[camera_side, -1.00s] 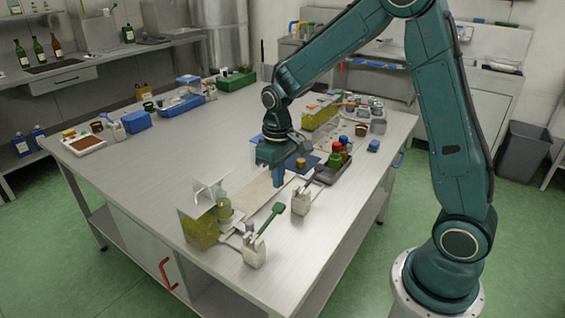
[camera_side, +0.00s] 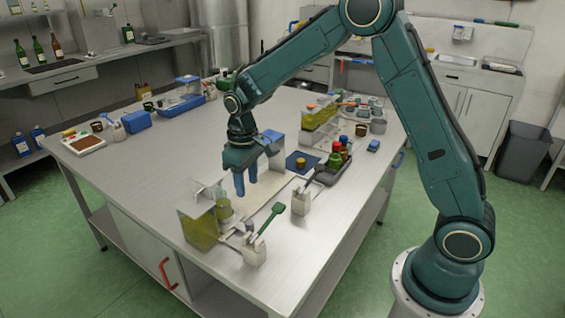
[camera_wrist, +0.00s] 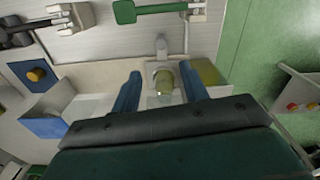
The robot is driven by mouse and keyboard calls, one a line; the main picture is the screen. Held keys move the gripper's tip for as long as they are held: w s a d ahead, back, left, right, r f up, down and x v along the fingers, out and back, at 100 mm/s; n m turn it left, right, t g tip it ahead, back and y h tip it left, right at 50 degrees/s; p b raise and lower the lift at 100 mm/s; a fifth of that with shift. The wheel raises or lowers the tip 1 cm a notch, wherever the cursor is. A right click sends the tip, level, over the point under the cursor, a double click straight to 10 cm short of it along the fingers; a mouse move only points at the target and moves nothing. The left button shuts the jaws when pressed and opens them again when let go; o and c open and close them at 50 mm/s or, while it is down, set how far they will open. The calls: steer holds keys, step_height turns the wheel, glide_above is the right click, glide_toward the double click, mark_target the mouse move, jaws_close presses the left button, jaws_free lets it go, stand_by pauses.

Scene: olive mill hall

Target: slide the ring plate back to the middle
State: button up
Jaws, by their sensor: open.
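A pale ring-shaped part (camera_wrist: 151,68) surrounds a yellow-green cup (camera_wrist: 164,82) in the wrist view; I take it for the ring plate, but cannot be sure. In the side view the cup (camera_side: 224,209) stands beside a clear-walled container of yellow-green liquid (camera_side: 199,231), at the near end of a beige strip (camera_side: 264,210). My gripper (camera_side: 245,185) points down above the strip, beyond the cup. In the wrist view my gripper (camera_wrist: 160,74) is open, with the cup and ring showing between its fingers. I cannot tell whether they touch anything.
A dark tray (camera_side: 330,175) holds small jars. The tabletop's left half is largely clear.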

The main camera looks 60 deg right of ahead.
mark_target(249, 222)
steer(key=shift+w+a+f, duration=0.1)
steer(key=shift+w+f, duration=0.05)
steer(key=shift+f, duration=6.8)
jaws_close()
